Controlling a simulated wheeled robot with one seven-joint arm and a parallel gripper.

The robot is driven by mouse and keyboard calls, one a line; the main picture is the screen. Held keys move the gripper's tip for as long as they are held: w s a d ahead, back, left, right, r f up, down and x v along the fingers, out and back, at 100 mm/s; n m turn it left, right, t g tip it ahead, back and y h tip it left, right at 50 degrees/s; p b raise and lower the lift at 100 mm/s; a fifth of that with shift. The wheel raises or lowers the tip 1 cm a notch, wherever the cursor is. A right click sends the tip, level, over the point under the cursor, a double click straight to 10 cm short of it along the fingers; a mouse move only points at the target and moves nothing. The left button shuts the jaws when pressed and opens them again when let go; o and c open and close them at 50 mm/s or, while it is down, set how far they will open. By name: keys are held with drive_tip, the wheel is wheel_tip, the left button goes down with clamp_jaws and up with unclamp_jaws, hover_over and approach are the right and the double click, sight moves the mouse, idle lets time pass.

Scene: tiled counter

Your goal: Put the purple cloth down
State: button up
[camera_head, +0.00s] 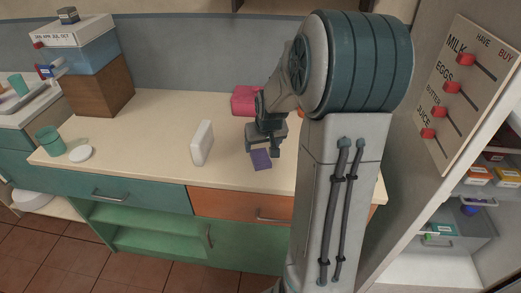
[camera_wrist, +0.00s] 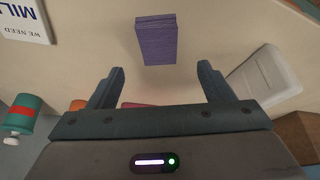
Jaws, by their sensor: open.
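The purple cloth (camera_head: 261,159) lies folded on the cream counter top near its front edge. In the wrist view the cloth (camera_wrist: 157,41) shows as a flat rectangle beyond my fingertips. My gripper (camera_head: 264,150) is over the counter, close to the cloth in the head view. In the wrist view my gripper (camera_wrist: 160,77) is open with nothing between its fingers. The cloth appears apart from the fingers.
A white upright block (camera_head: 202,143) stands left of the cloth. A pink-red box (camera_head: 245,100) sits behind my gripper. A teal cup (camera_head: 50,140) and a white round item (camera_head: 80,154) are at the left. The counter (camera_head: 150,130) is clear between.

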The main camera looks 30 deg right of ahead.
drive_tip(key=s+a+r+n, duration=0.1)
drive_tip(key=s+a+r, duration=0.3)
drive_tip(key=s+a, duration=0.3)
drive_tip(key=s+a+r+n+g+y, duration=0.1)
drive_tip(key=s+a+r, duration=0.4)
drive_tip(key=s, duration=0.9)
drive_tip(key=a, duration=0.3)
drive_tip(key=shift+s+a+g, duration=0.15)
drive_tip(key=shift+s+g, duration=0.05)
drive_tip(key=shift+g, duration=0.1)
